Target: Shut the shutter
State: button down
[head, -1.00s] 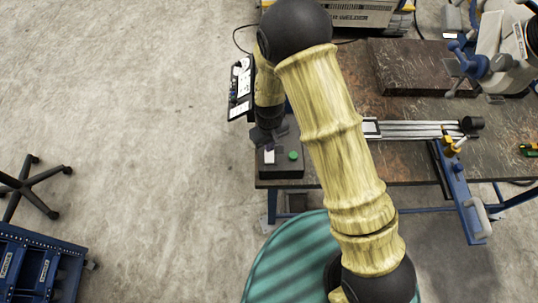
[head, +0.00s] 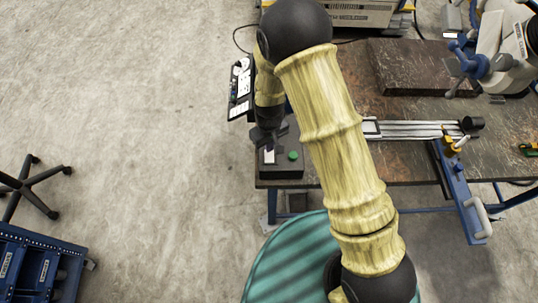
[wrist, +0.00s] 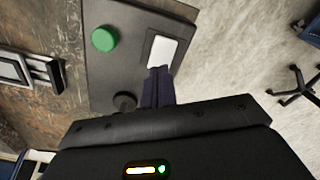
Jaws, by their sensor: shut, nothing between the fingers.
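A dark control box (head: 284,172) sits at the table's left front corner. It carries a white rocker switch (wrist: 161,52) in a black frame, a green round button (wrist: 104,38) and a black knob (wrist: 124,101). The switch (head: 269,158) and the green button (head: 293,155) also show in the head view. My gripper (wrist: 158,70) is shut and empty, its dark fingertips at the near edge of the white switch. I cannot tell whether they touch it. The fingers hide part of the switch frame. No part is clearly recognisable as a shutter.
A metal rail (head: 415,130) lies on the dark table (head: 400,165) right of my arm. A microscope-like device (head: 500,70) and a dark slab (head: 425,68) stand farther back. A panel with sockets (head: 240,88) is left of my wrist.

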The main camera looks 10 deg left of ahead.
jog(key=shift+f+b, duration=0.8)
jog(key=shift+f, duration=0.4)
dwell(0.7)
jog(key=shift+r, duration=0.1)
jog(key=shift+r+p, duration=2.6)
jog(key=shift+r, duration=0.9)
jog(key=d+r+m+t+b, duration=0.1)
jog(key=d+r+m, duration=0.3)
jog(key=d+r, duration=0.9)
jog(key=s+d+r+m, duration=0.2)
jog(key=s+d, duration=0.1)
jog(key=d, duration=0.3)
jog(key=s+d+r+m+t+b, duration=0.1)
jog(key=s+d+r+m, duration=0.1)
jog(key=d, duration=0.4)
jog(key=shift+s+d+r+m+t, duration=0.3)
jog(key=shift+s+r, duration=0.55)
jog(key=shift+s, duration=0.2)
